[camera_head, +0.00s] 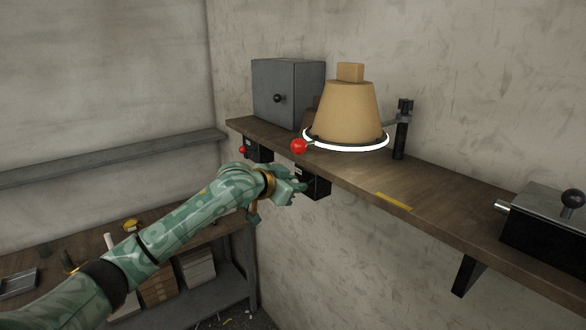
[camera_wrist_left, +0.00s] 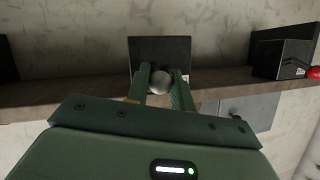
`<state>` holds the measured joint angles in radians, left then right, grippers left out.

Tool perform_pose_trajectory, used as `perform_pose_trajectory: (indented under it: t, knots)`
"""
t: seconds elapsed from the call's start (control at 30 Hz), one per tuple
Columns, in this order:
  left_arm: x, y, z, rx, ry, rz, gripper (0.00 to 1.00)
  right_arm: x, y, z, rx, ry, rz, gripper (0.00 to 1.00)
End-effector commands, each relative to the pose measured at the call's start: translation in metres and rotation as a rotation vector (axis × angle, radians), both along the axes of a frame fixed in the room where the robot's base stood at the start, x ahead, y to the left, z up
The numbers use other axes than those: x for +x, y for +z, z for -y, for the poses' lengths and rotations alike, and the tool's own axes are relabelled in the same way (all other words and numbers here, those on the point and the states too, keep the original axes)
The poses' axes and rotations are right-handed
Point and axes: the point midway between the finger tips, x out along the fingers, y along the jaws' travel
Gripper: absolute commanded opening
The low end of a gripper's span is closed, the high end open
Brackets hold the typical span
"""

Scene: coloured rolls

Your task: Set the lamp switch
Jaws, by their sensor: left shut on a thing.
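A black switch box (camera_head: 315,184) is mounted under the front edge of the wooden shelf. In the wrist view it shows as a dark box (camera_wrist_left: 160,48) with a pale round knob (camera_wrist_left: 159,82). My left gripper (camera_head: 300,188) is at the front of this box. Its fingers are closed on the knob, one on each side. In the head view the gripper hides the knob. Above on the shelf is a tan cone-shaped lamp (camera_head: 346,110) with a bright white ring at its base. My right gripper is not in view.
A second black box (camera_head: 261,151) with a red knob (camera_head: 242,150) hangs farther left under the shelf (camera_head: 440,205). A red ball (camera_head: 299,146) sits by the white ring. A grey cabinet (camera_head: 280,90) stands behind. A metal-topped black box (camera_head: 550,225) is at right.

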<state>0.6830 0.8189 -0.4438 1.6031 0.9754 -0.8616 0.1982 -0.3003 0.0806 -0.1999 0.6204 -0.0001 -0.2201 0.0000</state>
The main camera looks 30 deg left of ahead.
Motion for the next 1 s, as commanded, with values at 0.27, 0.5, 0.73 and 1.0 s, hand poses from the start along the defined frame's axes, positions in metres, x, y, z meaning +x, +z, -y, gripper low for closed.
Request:
perform_pose_trajectory:
  t: [0.27, 0.5, 0.73, 1.0]
  knots:
    - [0.0023, 0.0059, 0.0003, 0.035, 0.0, -0.08, 0.01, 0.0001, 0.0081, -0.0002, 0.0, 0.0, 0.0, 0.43]
    - [0.0026, 0.0064, 0.0008, 0.042, 0.0, -0.1, 0.01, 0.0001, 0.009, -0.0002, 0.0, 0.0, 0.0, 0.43]
    - [0.0027, 0.0068, 0.0006, 0.042, 0.0, -0.1, 0.01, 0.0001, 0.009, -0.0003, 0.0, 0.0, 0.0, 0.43]
    - [0.0025, 0.0062, 0.0008, 0.043, 0.0, -0.099, 0.43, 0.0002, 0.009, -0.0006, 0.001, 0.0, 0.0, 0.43]
